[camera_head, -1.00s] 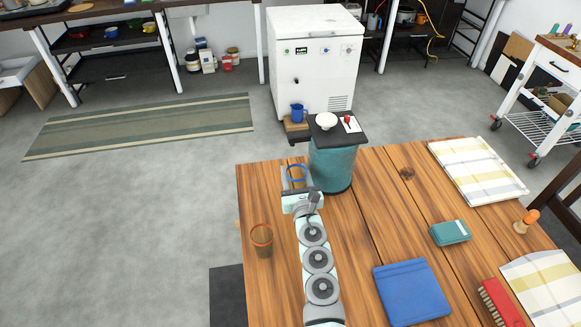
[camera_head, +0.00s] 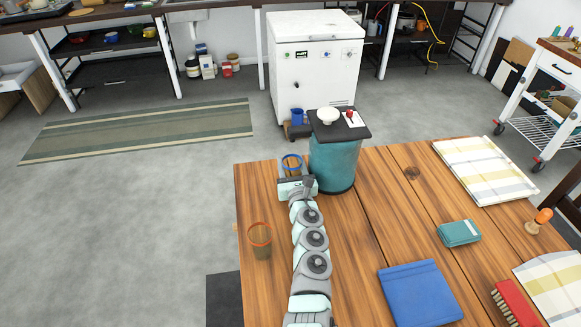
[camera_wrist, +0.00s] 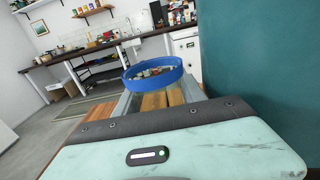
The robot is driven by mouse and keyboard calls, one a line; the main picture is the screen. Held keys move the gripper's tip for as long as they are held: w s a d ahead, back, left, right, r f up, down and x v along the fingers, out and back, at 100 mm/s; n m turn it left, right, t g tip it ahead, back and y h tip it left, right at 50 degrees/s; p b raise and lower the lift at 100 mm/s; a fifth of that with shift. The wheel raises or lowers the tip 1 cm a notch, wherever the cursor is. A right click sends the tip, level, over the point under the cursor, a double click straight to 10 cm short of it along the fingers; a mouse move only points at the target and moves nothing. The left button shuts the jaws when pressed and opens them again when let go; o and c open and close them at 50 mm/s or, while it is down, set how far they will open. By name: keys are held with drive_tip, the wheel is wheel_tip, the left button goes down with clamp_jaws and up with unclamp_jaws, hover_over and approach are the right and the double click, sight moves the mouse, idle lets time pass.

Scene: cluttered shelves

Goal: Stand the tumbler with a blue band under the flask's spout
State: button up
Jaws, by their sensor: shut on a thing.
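The clear tumbler with a blue band (camera_head: 291,163) is in my gripper (camera_head: 293,174), near the table's far left edge. In the wrist view the blue band (camera_wrist: 153,75) rings its rim, upright between the fingers, and its lower part is partly hidden. The flask (camera_head: 335,165) is a large teal cylinder with a dark top, just right of my gripper. It fills the right side of the wrist view (camera_wrist: 262,75). A dark spout (camera_head: 297,131) sticks out at its upper left. The tumbler appears just nearer than the spout; I cannot tell if it is beneath it.
Another clear tumbler with an orange-red band (camera_head: 260,241) stands left of my arm. A white bowl (camera_head: 328,115) and a red-topped item (camera_head: 350,118) sit on the flask's top. A blue folded cloth (camera_head: 419,293) and teal box (camera_head: 459,232) lie to the right.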

sight(292, 172)
drive_tip(key=shift+w+r, duration=0.15)
drive_tip(key=shift+r, duration=0.05)
drive_tip(key=shift+f, duration=0.2)
drive_tip(key=o, duration=1.1)
drive_tip(key=shift+s+r, duration=0.2)
drive_tip(key=shift+s+d+f+p, duration=0.1)
drive_tip(key=shift+s+d+p, duration=0.1)
drive_tip(key=shift+s+p, duration=0.75)
drive_tip(key=shift+s+d+r+p, duration=0.1)
drive_tip(key=shift+s+d+p, duration=0.25)
drive_tip(key=shift+s, duration=1.05)
drive_tip(key=shift+s+d+f+p, duration=0.1)
drive_tip(key=shift+s+p, duration=0.6)
drive_tip(key=shift+s, duration=0.5)
